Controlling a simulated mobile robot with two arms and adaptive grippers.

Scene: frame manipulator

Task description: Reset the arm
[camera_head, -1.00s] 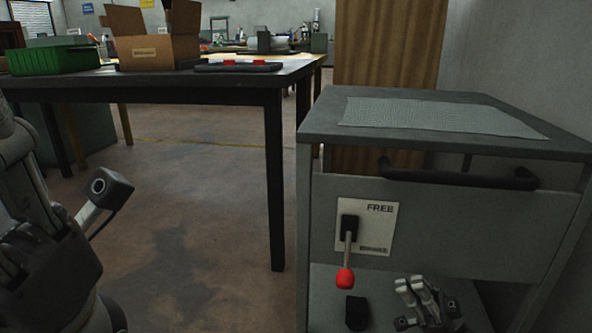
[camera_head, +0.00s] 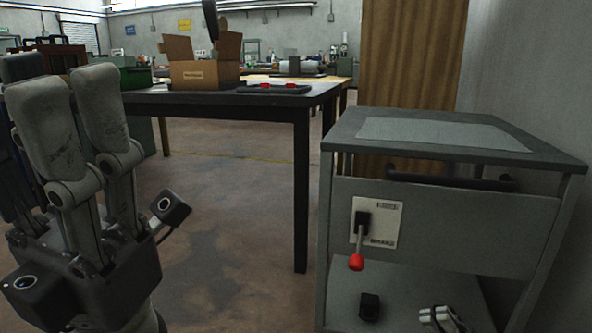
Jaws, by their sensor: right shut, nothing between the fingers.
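A lever (camera_head: 363,238) with a red knob hangs down from a plate on the front of the grey cart (camera_head: 450,208). The dark lettering on the plate's lower part reads like BRAKE; the upper word is too faint to read surely. My right gripper (camera_head: 436,311) is at the bottom edge, in front of the cart's lower shelf, below and right of the knob and apart from it. It is shut and empty, partly cut off.
A black table (camera_head: 225,98) stands behind, with a cardboard box (camera_head: 205,74) and a dark tray with red parts (camera_head: 275,88) on it. A small black block (camera_head: 370,307) is on the cart's lower shelf. The cart has a dark handle (camera_head: 452,180). The floor between is clear.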

